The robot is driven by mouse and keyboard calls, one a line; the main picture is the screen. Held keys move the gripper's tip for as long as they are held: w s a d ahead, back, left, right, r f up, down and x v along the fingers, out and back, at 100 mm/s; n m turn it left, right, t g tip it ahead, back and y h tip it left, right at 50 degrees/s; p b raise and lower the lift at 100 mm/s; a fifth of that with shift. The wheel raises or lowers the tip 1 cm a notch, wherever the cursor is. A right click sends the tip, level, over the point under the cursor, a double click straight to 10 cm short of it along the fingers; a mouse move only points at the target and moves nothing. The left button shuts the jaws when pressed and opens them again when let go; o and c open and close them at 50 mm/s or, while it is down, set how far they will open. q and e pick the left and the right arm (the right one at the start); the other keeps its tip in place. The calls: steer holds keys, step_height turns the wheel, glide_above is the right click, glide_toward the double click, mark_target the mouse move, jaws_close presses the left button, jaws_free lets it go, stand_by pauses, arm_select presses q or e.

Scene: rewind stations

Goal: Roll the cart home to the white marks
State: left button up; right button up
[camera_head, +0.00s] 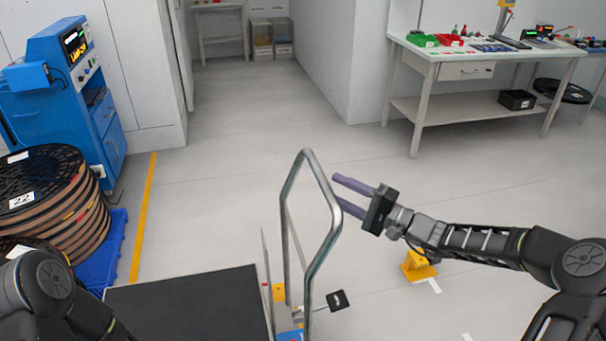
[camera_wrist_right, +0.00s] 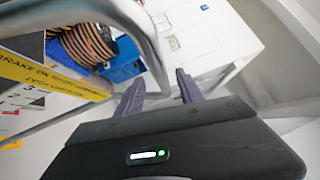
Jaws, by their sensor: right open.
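The cart has a dark flat deck (camera_head: 190,305) and an upright silver tube handle (camera_head: 318,258), at the lower middle of the head view. My right gripper (camera_head: 338,191) is open beside the handle's right-hand tube, its purple fingers pointing left. In the right wrist view the handle tube (camera_wrist_right: 146,45) reaches down towards the gap between the open fingers (camera_wrist_right: 160,93); I cannot tell whether they touch it. A white floor mark (camera_head: 434,286) lies by a yellow block, and another (camera_head: 467,337) is at the bottom edge. My left arm shows at lower left; its gripper is out of view.
A blue machine (camera_head: 62,90) and stacked reels (camera_head: 50,205) on a blue base stand at the left, beside a yellow floor line (camera_head: 144,215). A yellow block (camera_head: 418,266) stands on the floor right of the cart. A workbench (camera_head: 470,58) is at upper right. The middle floor is clear.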

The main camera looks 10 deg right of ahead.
steer(key=shift+d, duration=0.1)
steer(key=p+x, duration=0.1)
steer(key=x, duration=0.7)
steer(key=shift+s, duration=0.1)
jaws_close()
stand_by(0.4)
steer(key=shift+f, duration=0.1)
stand_by(0.9)
